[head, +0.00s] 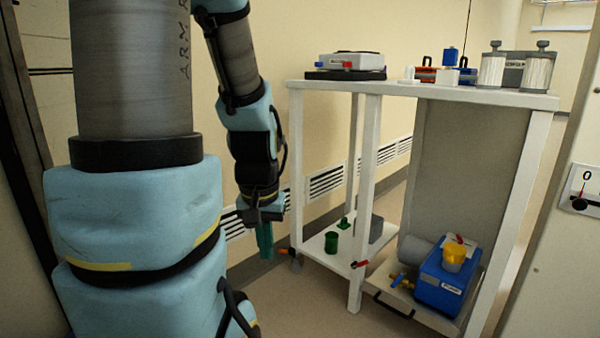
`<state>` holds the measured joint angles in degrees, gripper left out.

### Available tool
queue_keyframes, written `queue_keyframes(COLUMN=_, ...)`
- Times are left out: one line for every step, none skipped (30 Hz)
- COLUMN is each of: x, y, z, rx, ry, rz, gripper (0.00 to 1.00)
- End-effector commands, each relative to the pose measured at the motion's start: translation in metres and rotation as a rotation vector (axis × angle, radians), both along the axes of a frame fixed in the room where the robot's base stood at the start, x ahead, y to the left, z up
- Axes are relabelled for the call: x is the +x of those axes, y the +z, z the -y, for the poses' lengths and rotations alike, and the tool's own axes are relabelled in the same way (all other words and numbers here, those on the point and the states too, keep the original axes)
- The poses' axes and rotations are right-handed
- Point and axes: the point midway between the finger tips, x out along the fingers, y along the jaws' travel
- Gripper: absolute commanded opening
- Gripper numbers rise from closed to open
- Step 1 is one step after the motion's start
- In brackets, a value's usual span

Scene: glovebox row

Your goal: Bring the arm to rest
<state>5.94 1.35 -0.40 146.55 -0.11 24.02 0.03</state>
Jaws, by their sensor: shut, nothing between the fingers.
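My gripper (265,243) hangs at the end of my arm in the head view, pointing down, left of the white bench. Its green fingers are together with nothing between them. The arm's upper part runs up out of the picture, and its large near links fill the left side. The gripper appears in front of the wall and floor, apart from the bench shelf in the picture.
The white bench (440,92) carries a white-and-black device (345,65) and two metal canisters (537,72). Its lower left shelf (322,262) holds a green cup (331,242).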

Motion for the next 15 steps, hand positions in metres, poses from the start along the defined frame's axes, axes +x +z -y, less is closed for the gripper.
queue_keyframes(x=-0.005, y=0.014, z=-0.001, rx=-0.006, ry=0.027, rz=-0.006, gripper=0.00)
queue_keyframes(x=-0.004, y=0.022, z=-0.001, rx=-0.004, ry=0.021, rz=-0.006, gripper=0.00)
queue_keyframes(x=-0.003, y=0.029, z=-0.001, rx=-0.004, ry=0.019, rz=-0.006, gripper=0.00)
queue_keyframes(x=-0.003, y=0.034, z=-0.001, rx=-0.004, ry=0.018, rz=-0.005, gripper=0.00)
queue_keyframes(x=-0.003, y=0.040, z=-0.001, rx=-0.004, ry=0.017, rz=-0.005, gripper=0.00)
queue_keyframes(x=-0.003, y=0.048, z=-0.001, rx=-0.004, ry=0.016, rz=-0.004, gripper=0.00)
queue_keyframes(x=-0.003, y=0.054, z=-0.001, rx=-0.004, ry=0.016, rz=-0.004, gripper=0.00)
queue_keyframes(x=-0.002, y=0.059, z=0.000, rx=-0.004, ry=0.015, rz=-0.004, gripper=0.00)
queue_keyframes(x=-0.002, y=0.069, z=0.000, rx=-0.003, ry=0.014, rz=-0.004, gripper=0.00)
queue_keyframes(x=-0.002, y=0.076, z=0.000, rx=-0.004, ry=0.014, rz=-0.003, gripper=0.00)
queue_keyframes(x=-0.002, y=0.084, z=0.000, rx=-0.003, ry=0.013, rz=-0.003, gripper=0.00)
queue_keyframes(x=-0.002, y=0.095, z=0.000, rx=-0.002, ry=0.013, rz=-0.003, gripper=0.00)
queue_keyframes(x=-0.002, y=0.104, z=0.000, rx=-0.002, ry=0.012, rz=-0.003, gripper=0.00)
queue_keyframes(x=-0.002, y=0.114, z=0.000, rx=-0.002, ry=0.012, rz=-0.003, gripper=0.00)
queue_keyframes(x=-0.002, y=0.126, z=0.000, rx=-0.002, ry=0.012, rz=-0.003, gripper=0.00)
